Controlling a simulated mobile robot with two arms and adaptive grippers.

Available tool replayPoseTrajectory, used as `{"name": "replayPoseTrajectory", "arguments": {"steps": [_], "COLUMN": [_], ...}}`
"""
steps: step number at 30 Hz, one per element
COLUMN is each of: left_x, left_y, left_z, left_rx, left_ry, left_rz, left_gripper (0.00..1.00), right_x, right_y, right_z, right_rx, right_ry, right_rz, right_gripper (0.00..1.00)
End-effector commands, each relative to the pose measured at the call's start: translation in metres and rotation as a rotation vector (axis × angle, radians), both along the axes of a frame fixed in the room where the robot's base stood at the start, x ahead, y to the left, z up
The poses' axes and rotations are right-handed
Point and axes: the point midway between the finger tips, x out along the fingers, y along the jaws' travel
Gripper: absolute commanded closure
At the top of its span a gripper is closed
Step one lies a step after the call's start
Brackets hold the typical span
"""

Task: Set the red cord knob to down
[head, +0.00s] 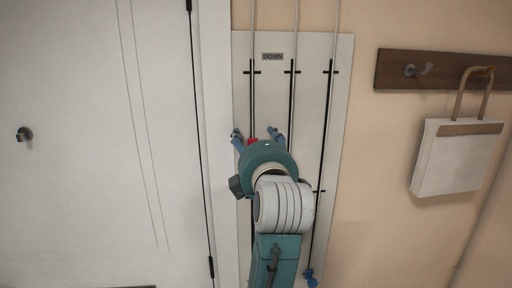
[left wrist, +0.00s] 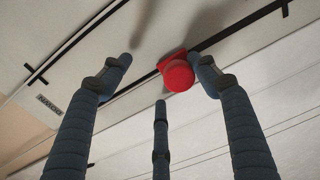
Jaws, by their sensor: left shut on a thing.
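The red cord knob (head: 252,141) is on the leftmost slot of a pale wall panel (head: 310,110), below the top cross mark. My left gripper (head: 256,136) reaches up from below, and its blue fingers stand on either side of the knob. In the left wrist view the red knob (left wrist: 178,75) lies between the fingers of the left gripper (left wrist: 166,62), close to the right-hand finger. The gripper is shut on it. A DOWN label (head: 272,56) is near the panel's top and also shows in the wrist view (left wrist: 48,104). My arm hides the lower left slot. My right gripper is out of view.
Two more cord slots run to the right on the panel. A blue knob (head: 310,277) is low on the rightmost one. A white door (head: 80,150) is at the left. A wooden hook rail (head: 460,72) with a hanging white bag (head: 455,160) is at the right.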

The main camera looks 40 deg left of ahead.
Motion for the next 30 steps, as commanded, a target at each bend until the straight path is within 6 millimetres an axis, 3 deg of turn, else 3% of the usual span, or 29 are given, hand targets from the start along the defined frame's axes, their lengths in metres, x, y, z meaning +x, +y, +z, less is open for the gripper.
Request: {"name": "replayPoseTrajectory", "arguments": {"steps": [1, 30], "left_x": [-0.004, -0.045], "left_y": [-0.001, -0.054], "left_z": [0.011, 0.005], "left_rx": [0.017, 0.008], "left_ry": [-0.025, -0.015], "left_rz": [0.002, -0.005], "left_gripper": [0.55, 0.55], "right_x": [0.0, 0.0], "right_y": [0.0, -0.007], "right_z": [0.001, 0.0], "right_rx": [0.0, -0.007], "right_ry": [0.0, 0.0], "right_rz": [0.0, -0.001], "right_gripper": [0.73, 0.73]}}
